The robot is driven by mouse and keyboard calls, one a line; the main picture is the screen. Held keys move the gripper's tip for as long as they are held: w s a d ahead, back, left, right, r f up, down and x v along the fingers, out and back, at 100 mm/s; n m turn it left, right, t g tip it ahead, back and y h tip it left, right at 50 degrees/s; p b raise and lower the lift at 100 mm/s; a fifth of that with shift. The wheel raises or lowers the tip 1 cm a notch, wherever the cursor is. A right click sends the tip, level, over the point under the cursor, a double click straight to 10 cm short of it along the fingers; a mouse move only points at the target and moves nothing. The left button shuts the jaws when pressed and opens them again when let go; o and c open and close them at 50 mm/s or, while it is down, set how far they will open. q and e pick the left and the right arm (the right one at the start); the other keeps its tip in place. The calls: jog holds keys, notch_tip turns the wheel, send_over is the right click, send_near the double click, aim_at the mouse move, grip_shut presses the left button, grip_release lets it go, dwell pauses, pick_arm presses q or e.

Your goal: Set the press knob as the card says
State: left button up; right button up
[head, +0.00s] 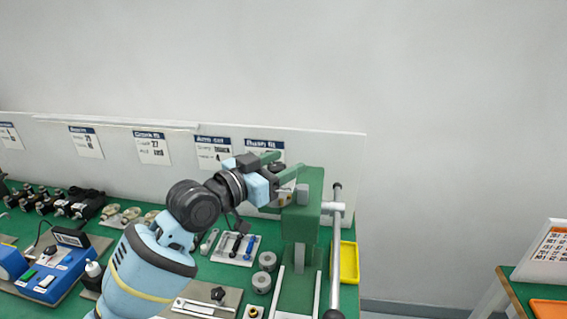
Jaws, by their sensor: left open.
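The green arbor press (305,235) stands at the right end of the green bench, with a grey ram and a long grey lever (337,250) on its right side. My left gripper (284,166) is at the upper left of the press head, its two green fingers apart. A dark round part, perhaps the knob, shows between or behind the fingers; I cannot tell whether they touch it. The knob's setting cannot be read. Several cards hang on the white back panel; the card nearest the press (264,145) is partly hidden by my gripper and its small text is unreadable. My right gripper is out of view.
A yellow tray (349,263) lies right of the press. Grey cylinders (267,261), a white tool tray (236,250) and a blue device (58,273) are on the bench. A second table (540,292) stands at far right, beyond a gap.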

pick_arm(q)
jog(key=shift+w+d, duration=0.25)
jog(key=shift+c, duration=0.2)
